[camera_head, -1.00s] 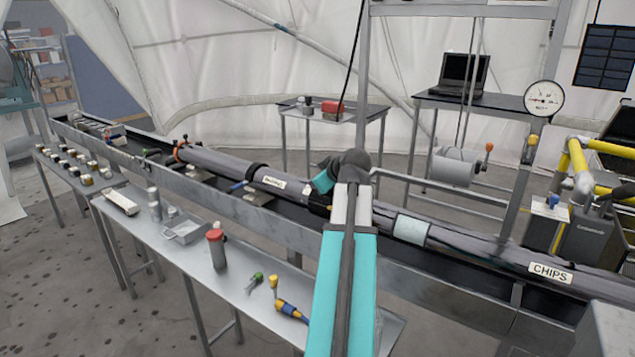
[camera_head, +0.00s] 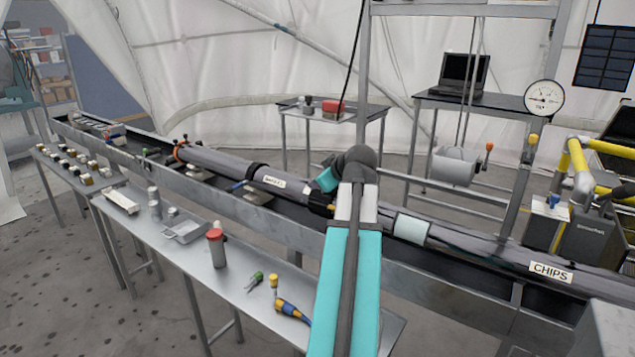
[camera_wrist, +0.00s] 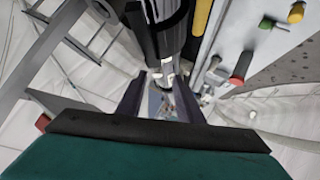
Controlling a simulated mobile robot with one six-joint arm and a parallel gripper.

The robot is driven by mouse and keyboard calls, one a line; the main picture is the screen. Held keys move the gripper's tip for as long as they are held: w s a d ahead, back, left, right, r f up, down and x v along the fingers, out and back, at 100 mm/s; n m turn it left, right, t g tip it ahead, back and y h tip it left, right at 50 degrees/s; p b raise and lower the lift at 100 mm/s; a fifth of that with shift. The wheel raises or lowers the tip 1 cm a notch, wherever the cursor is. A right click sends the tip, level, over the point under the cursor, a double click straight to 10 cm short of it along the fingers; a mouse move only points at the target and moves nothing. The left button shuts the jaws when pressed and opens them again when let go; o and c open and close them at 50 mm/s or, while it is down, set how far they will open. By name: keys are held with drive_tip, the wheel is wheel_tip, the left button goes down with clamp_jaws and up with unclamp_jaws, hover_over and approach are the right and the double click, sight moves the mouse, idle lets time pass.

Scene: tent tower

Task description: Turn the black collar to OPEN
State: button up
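A long grey tube lies along the trough in the head view, with a black ring (camera_head: 256,170) around it left of a white label (camera_head: 287,186). A dark collar-like band (camera_head: 319,203) sits on the tube right beside my gripper (camera_head: 329,190). I cannot read any OPEN mark on either. My gripper is low over the tube, partly hidden by my own arm. In the wrist view the two dark fingers of my gripper (camera_wrist: 160,92) stand apart, with the tube (camera_wrist: 170,35) running above and between them. I cannot tell whether they touch the collar.
A steel bench (camera_head: 240,285) in front holds a red-capped bottle (camera_head: 216,248), a tray and small tools. The trough's rail (camera_head: 245,210) runs along the tube. A post (camera_head: 517,185) and a hanging cylinder (camera_head: 455,167) stand to the right. A round gauge (camera_head: 543,98) is at the right.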

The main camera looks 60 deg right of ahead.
drive_tip(key=v, duration=1.1)
drive_tip(key=shift+b, duration=0.3)
